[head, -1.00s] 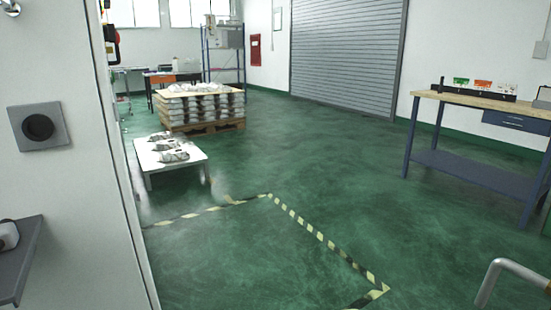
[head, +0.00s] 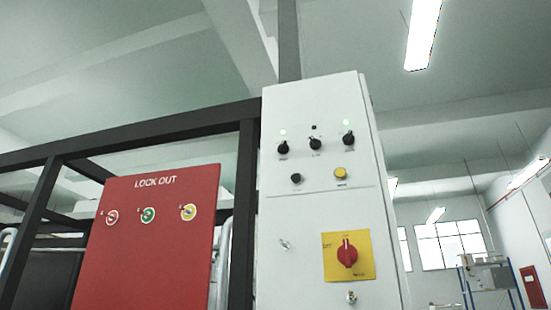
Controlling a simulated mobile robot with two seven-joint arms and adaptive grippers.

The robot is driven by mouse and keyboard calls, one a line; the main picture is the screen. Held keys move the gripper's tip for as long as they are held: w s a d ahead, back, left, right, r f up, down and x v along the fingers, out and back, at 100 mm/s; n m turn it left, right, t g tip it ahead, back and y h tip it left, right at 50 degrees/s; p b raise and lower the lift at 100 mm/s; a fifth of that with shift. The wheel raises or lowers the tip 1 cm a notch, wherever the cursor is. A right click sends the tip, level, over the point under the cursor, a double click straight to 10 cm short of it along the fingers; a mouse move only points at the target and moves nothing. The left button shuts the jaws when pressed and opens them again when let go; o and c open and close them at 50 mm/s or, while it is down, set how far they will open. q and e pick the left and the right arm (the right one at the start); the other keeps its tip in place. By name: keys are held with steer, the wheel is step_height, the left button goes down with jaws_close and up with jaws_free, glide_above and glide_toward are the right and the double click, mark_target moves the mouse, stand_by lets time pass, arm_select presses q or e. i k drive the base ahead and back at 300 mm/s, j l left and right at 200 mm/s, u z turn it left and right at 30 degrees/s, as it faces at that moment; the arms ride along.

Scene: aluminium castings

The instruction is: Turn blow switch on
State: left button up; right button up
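A light grey control cabinet (head: 300,218) stands in the middle of the head view. Three black rotary knobs sit in a row near its top: a left knob (head: 283,148), a middle knob (head: 316,143) and a right knob (head: 348,139). Green lights glow above the left and right knobs, and a small dark lamp (head: 314,127) is above the middle one. Below are a black button (head: 296,179) and a yellow button (head: 340,173). The labels are too small to read, so I cannot tell which control is the blow switch. Neither gripper is in view.
A large red rotary switch (head: 347,252) on a yellow plate sits lower on the cabinet. A red LOCK OUT board (head: 150,250) and a dark frame (head: 245,190) stand at left. Blue shelving (head: 490,280) is far away at right.

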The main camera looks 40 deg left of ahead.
mark_target(315, 143)
steer(key=k+u, duration=0.35)
steer(key=k+j+u, duration=0.2)
steer(key=k+u, duration=0.15)
